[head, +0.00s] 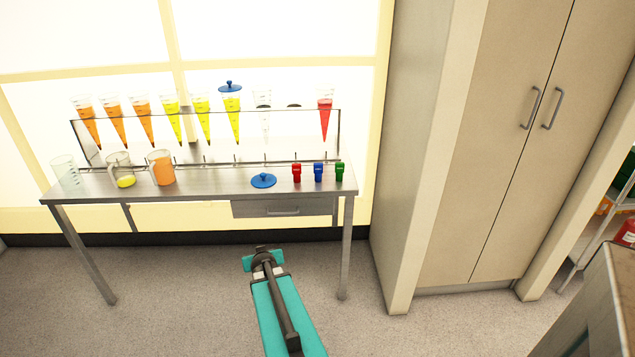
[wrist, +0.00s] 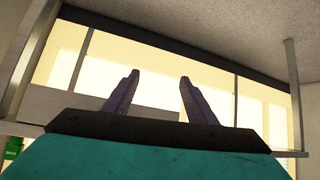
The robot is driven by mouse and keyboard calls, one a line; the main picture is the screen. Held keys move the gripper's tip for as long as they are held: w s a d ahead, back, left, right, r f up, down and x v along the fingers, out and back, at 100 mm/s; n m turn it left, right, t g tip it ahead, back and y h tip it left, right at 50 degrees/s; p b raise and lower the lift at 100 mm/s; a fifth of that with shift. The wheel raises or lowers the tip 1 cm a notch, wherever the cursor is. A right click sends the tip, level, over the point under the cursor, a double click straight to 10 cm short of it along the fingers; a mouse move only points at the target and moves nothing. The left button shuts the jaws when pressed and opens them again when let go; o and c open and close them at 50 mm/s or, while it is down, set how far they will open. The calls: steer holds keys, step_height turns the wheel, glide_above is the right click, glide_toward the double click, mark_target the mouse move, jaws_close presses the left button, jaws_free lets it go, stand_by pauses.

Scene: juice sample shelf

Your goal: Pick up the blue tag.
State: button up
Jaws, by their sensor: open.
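The blue tag (head: 318,173) stands near the right end of the metal table's top, between a red tag (head: 297,173) and a green tag (head: 340,172). My arm reaches toward the table from the front, and its end is in front of the table and below its top, apart from the tags. My gripper's two purple fingers (wrist: 157,95) are spread in the wrist view with nothing between them. The blue tag does not show in the wrist view.
The metal table (head: 215,183) has a blue lid (head: 263,181) left of the tags. Beakers and an orange jug (head: 161,168) stand at its left. A rack of cones (head: 325,112) stands behind. A drawer (head: 283,209) hangs below. A tall cabinet (head: 500,150) is at right.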

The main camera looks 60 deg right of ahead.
steer(key=s+d+r+m+t+h+b, duration=0.1)
steer(key=s+d+r+h+b, duration=0.1)
steer(key=d+r, duration=0.4)
steer(key=s+d+r+m+t+h+b, duration=0.1)
steer(key=s+d+r+h+b, duration=0.15)
steer(key=d, duration=0.65)
steer(key=t+h+b, duration=0.1)
steer(key=h+b, duration=0.1)
steer(key=h, duration=0.1)
glide_toward(319, 172)
steer(key=v, duration=0.3)
steer(key=shift+w+a+f+m, duration=0.1)
steer(key=shift+w+m, duration=0.05)
steer(key=shift+m, duration=0.25)
steer(key=shift+w, duration=0.1)
steer(key=shift+x, duration=4.3)
steer(key=shift+x, duration=2.55)
steer(key=c, duration=1.1)
